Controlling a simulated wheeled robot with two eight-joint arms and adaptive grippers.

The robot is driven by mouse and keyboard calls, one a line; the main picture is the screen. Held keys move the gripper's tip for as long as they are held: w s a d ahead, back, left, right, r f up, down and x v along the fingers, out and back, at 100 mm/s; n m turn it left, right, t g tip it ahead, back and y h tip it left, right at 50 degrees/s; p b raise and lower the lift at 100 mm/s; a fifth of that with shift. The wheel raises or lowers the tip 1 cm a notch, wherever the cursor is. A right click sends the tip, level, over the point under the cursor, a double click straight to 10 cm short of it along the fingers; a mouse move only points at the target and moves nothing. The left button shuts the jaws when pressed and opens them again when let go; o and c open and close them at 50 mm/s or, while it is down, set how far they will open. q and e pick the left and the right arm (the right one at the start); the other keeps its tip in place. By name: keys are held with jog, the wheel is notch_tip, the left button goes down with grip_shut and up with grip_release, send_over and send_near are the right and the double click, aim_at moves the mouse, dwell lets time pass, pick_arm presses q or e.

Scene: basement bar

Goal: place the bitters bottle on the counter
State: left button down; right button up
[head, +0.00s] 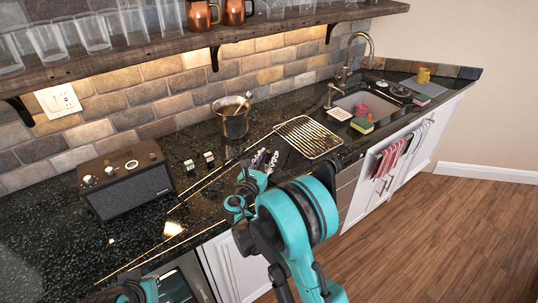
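I cannot pick out a bitters bottle for certain. Two small dark items with pale patches, the left one (190,165) and the right one (208,159), stand on the dark speckled counter (205,205); they are too small to identify. My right arm reaches over the counter from the bottom. My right gripper (265,160) is partly hidden behind its own wrist, with dark and silvery finger-like parts showing beyond it. Whether it holds anything or is open cannot be told. Only a teal piece of my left arm shows at the bottom left; its gripper is out of view.
A black radio (127,182) stands at left. A metal bucket (232,118) and a wire rack (308,137) sit near the middle. The sink (365,104) is at right. A wooden shelf (165,48) with glasses and copper mugs hangs above. The counter's front left is mostly clear.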

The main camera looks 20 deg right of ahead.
jog(key=p+v, duration=0.1)
jog(key=v, duration=0.9)
jog(key=shift+s+a+r, duration=0.1)
jog(key=shift+s+a, duration=0.05)
jog(key=shift+s, duration=0.1)
jog(key=s+d+r+m+g+y, duration=0.2)
jog(key=s+d+m+g+y, duration=0.25)
jog(key=s+d+m, duration=0.65)
jog(key=s+a+m+g+y, duration=0.1)
jog(key=s+a+m+y, duration=0.2)
jog(key=s+m, duration=0.5)
jog(key=s+a+f+m+g+y, duration=0.1)
jog(key=s+a+m+y, duration=0.2)
jog(key=s+m, duration=0.4)
jog(key=m, duration=0.2)
jog(key=shift+s+a+m+g, duration=0.3)
jog(key=shift+s+a+g, duration=0.05)
jog(key=shift+s, duration=0.05)
